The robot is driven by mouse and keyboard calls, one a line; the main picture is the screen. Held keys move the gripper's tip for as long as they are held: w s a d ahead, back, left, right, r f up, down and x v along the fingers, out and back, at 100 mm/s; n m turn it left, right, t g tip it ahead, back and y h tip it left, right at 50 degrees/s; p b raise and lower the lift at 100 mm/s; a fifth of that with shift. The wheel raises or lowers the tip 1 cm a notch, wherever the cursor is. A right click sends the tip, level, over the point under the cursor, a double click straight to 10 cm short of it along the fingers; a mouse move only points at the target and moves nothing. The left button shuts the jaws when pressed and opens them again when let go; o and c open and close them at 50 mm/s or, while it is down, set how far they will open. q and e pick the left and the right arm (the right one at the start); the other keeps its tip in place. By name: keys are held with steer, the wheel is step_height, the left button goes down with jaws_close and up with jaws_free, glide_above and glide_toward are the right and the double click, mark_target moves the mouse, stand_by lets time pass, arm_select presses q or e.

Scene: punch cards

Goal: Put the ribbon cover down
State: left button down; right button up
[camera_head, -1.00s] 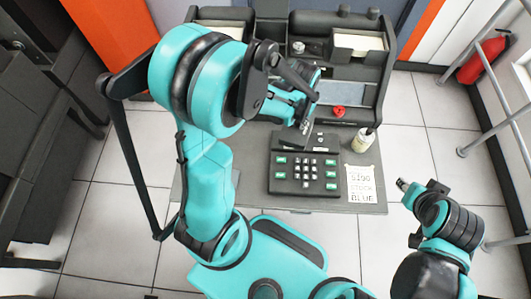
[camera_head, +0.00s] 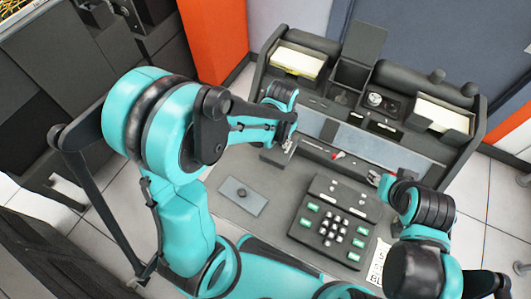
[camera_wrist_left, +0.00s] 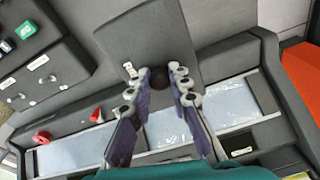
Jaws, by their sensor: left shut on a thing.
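The ribbon cover appears to be the dark grey plate (camera_wrist_left: 140,38) in the left wrist view, with a dark round knob (camera_wrist_left: 159,79). My left gripper (camera_wrist_left: 160,88) is shut on that knob, one finger on each side. In the head view my left gripper (camera_head: 287,148) is at the front left of the machine, with the dark plate (camera_head: 272,157) partly hidden under it. I cannot tell whether the plate touches the desk. My right gripper (camera_head: 380,181) is over the right end of the machine front; its fingers are too small to read.
A keypad box (camera_head: 333,222) stands on the desk front, with a paper note (camera_head: 378,262) to its right. A grey plate with a dark knob (camera_head: 242,196) lies left of it. The machine (camera_head: 375,145) has a red knob (camera_head: 338,155) and card trays behind. Bare desk shows around the grey plate.

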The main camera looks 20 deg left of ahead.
arm_select(q)
steer(key=a+f+b, duration=0.2)
steer(key=a+f, duration=0.2)
steer(key=f, duration=0.1)
steer(key=a+f+b, duration=0.3)
steer(key=a+f, duration=0.2)
steer(key=shift+a, duration=0.25)
steer(key=shift+s+r, duration=0.1)
steer(key=c, duration=1.8)
jaws_free()
steer(key=shift+f, duration=0.2)
steer(key=shift+c, duration=0.2)
steer(key=o, duration=0.4)
steer(key=shift+r, duration=0.15)
